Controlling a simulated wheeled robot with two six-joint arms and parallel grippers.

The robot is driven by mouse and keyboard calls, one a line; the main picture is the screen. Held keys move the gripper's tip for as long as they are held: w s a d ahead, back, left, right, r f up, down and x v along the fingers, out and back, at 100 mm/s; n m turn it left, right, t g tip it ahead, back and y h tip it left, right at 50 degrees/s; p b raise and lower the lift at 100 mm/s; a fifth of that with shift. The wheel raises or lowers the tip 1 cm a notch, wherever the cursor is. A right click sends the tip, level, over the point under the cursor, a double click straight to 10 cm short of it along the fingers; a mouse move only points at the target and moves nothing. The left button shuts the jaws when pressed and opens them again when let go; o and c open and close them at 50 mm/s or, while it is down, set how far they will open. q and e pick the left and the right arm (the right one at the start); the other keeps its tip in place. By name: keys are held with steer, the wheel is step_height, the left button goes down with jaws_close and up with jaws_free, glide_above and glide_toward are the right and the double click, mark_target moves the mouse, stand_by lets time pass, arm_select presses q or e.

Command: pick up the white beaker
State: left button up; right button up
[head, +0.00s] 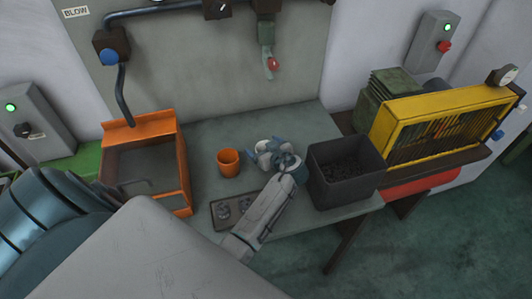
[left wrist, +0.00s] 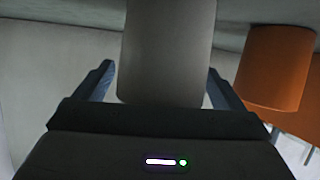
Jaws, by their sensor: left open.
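The white beaker (head: 263,146) stands on the grey bench, partly hidden by my left gripper. In the left wrist view the beaker (left wrist: 170,45) is a pale grey cylinder between the two fingers. My left gripper (head: 266,151) is open, with its blue fingers on either side of the beaker. In the left wrist view the gripper (left wrist: 160,75) shows a small gap at its left finger; whether the right finger touches cannot be told. My right gripper is not in view.
An orange cup (head: 228,163) stands close left of the beaker; it also shows in the left wrist view (left wrist: 275,68). A dark bin (head: 345,185) stands close right. A tray (head: 219,221) with small parts lies in front. An orange-framed box (head: 183,165) stands at left.

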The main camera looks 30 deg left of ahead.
arm_select(q)
steer(key=shift+w+a+f, duration=0.1)
steer(key=shift+a+f, duration=0.05)
steer(key=shift+a, duration=0.05)
steer(key=c, duration=1.1)
steer(key=shift+o, duration=0.2)
